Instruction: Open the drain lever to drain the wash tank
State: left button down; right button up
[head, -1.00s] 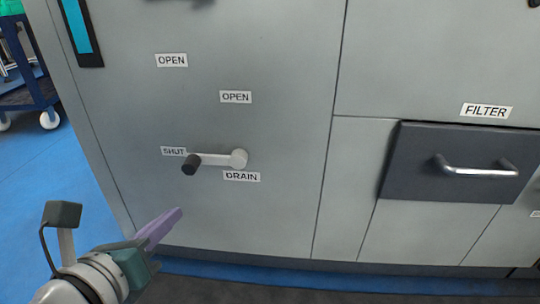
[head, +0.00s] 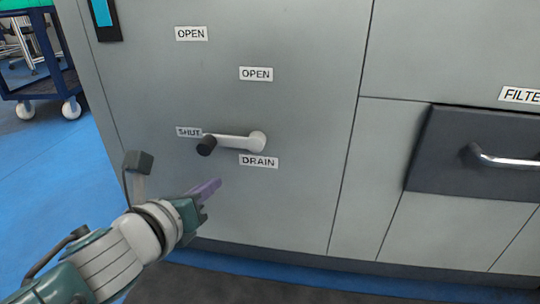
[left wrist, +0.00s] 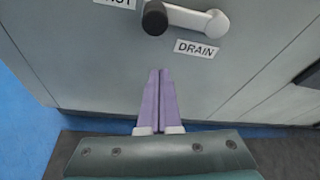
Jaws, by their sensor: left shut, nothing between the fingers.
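The drain lever (head: 235,141) is a light metal arm on the grey machine panel, with its pivot at the right and a black knob (head: 206,145) at its left end. It lies about level, with the knob beside the SHUT label (head: 189,132). The DRAIN label (head: 259,161) is just below the pivot. My left gripper (head: 217,184), with purple fingers, is below the lever and apart from it, shut and empty. In the left wrist view the lever (left wrist: 188,17) is at the top, beyond the closed fingertips (left wrist: 159,72). My right gripper is out of view.
Two OPEN labels (head: 256,74) are on the panel above the lever. A dark filter drawer (head: 440,165) with a metal handle (head: 505,160) is at the right. A blue cart (head: 40,85) stands at the far left on the blue floor. The panel around the lever is clear.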

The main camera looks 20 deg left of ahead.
aim_at(229, 146)
pick_arm(q)
jog(key=r, duration=0.1)
jog(key=w+a+r+p, duration=0.1)
jog(key=w+r, duration=0.1)
jog(key=shift+a, duration=0.25)
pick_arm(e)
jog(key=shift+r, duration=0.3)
pick_arm(q)
jog(key=shift+w, duration=0.1)
jog(key=shift+p, duration=0.3)
